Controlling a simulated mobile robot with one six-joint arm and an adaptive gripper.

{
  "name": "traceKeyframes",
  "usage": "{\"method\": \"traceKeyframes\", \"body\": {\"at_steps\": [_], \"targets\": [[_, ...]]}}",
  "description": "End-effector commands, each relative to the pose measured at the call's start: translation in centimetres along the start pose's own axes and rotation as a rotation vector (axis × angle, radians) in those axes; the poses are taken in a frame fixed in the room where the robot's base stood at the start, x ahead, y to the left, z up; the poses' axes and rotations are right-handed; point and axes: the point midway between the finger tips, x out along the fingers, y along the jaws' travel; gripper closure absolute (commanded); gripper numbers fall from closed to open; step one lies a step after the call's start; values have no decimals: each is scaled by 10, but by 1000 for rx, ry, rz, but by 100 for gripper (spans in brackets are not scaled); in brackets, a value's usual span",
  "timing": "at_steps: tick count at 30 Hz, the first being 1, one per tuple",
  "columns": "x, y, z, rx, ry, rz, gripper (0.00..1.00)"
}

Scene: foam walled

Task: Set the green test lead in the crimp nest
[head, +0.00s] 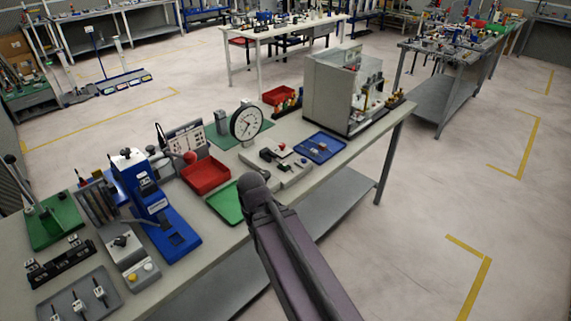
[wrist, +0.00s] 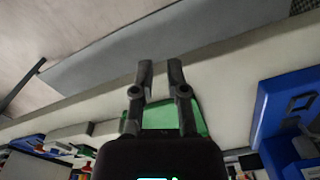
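My gripper (wrist: 160,68) shows in the wrist view with its two fingers apart and nothing between them. It is over or near a green tray (wrist: 190,115), which also shows beside my arm in the head view (head: 225,204). In the head view my arm hides the gripper. A blue bench press (head: 160,205) stands left of the green tray, and part of it shows at the right of the wrist view (wrist: 268,110). I cannot make out the green test lead. I cannot tell which part is the crimp nest.
A red bin (head: 206,175), a dial gauge (head: 246,122) and a blue tray (head: 320,147) stand farther along the bench (head: 290,195). A grey tray (head: 60,300) with small upright pieces is at near left. Open floor (head: 430,210) lies to the right.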

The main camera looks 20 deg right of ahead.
Motion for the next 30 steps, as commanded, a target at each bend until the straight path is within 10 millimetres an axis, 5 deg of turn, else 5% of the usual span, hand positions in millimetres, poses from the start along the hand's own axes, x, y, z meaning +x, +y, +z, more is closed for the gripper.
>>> {"method": "traceKeyframes", "body": {"at_steps": [11, 16, 23, 30], "targets": [[-1, 1, -1, -1, 2, 0, 82], [-9, 9, -20, -23, 27, -5, 82], [-39, 53, -89, -121, 133, -9, 82], [-81, 131, -178, -259, 292, 34, 82]]}}
